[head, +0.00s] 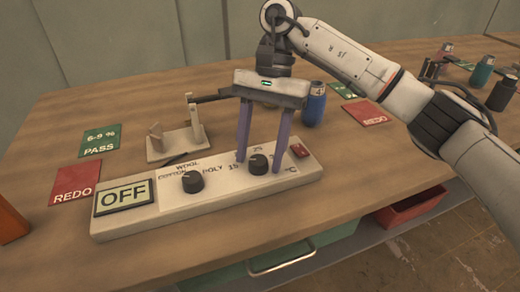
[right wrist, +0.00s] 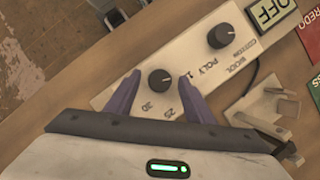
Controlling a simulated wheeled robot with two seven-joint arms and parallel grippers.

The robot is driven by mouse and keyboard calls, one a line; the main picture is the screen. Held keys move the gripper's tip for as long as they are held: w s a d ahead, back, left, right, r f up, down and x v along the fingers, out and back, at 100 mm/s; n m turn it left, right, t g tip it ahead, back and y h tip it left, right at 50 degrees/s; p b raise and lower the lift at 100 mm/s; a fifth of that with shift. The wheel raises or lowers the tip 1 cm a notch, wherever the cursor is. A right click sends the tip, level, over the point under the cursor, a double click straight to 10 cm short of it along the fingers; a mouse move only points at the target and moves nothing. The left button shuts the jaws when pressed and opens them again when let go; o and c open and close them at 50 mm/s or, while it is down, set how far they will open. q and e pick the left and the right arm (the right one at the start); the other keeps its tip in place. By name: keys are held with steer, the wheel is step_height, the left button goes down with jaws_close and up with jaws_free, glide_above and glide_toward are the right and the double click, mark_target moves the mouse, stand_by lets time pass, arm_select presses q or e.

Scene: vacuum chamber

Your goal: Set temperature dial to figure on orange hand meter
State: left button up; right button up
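A white control panel (head: 130,222) lies on the table with a display (head: 124,197) reading OFF. Its right dial (head: 258,164), a black knob with a white pointer line, has numbers around it and °C beside it. It also shows in the right wrist view (right wrist: 160,80), with 25 and 30 legible nearby. My right gripper (head: 260,167) points down with its purple fingers on either side of this dial. Gaps show between the fingers and the knob. An orange object (head: 10,222), perhaps the hand meter, is cut off at the left edge; no figure on it shows. My left gripper is out of view.
The panel's left dial (head: 192,182) is labelled WOOL, COTTON, POLY. A red switch (head: 299,150) sits at its right end. A beige stand (head: 176,140) is behind the panel, near my right gripper. A blue bottle (head: 314,106) stands behind. Green PASS (head: 99,141) and red REDO (head: 75,184) cards lie left.

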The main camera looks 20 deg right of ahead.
steer(key=p+v, duration=0.2)
steer(key=v, duration=0.8)
steer(key=shift+w+r, duration=0.1)
stand_by(0.3)
